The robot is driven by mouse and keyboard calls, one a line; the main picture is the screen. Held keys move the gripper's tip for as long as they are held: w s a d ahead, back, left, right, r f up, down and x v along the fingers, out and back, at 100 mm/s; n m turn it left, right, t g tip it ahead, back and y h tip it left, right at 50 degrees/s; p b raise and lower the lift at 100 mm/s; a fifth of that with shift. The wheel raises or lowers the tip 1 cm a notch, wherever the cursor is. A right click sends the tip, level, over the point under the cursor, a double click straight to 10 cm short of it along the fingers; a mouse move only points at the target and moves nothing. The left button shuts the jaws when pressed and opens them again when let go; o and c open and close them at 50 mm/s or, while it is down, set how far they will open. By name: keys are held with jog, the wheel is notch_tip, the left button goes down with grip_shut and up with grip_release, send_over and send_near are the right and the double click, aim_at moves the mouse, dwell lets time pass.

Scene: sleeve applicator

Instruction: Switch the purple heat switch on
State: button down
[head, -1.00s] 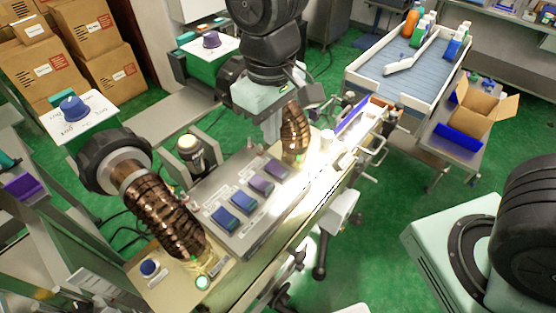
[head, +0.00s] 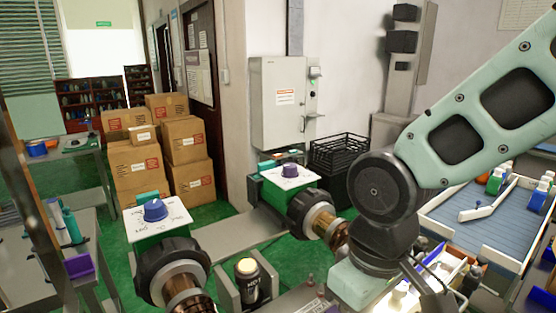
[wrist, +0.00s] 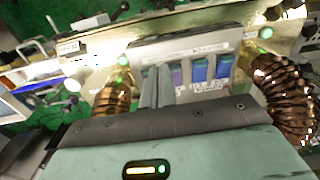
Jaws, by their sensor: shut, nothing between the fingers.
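In the wrist view, the grey switch panel (wrist: 140,52) carries a row of rocker switches. A purple switch (wrist: 177,76) shows just right of my gripper (wrist: 156,72), with blue switches (wrist: 198,70) further right. My gripper's fingers are shut and empty, pointing at the panel, and hide part of the row's left end. I cannot tell whether they touch a switch. The switch labels are too blurred to read, and I cannot tell the switch's on or off state. In the head view, the switch row is out of frame and the gripper body hides the fingertips.
Coiled copper-coloured ducts (wrist: 280,85) flank the panel. Green lit buttons (wrist: 266,33) sit near its corners. In the head view are a blue knob (head: 155,210), a purple knob (head: 290,170), a black-and-cream button post (head: 247,268), and a conveyor (head: 480,226) at right.

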jog(key=s+d+f+b, duration=0.2)
jog(key=s+f+b, duration=0.2)
jog(key=s+f, duration=0.1)
jog(key=shift+s+d+f+n, duration=0.3)
jog(key=shift+s+d, duration=0.1)
jog(key=shift+s, duration=0.5)
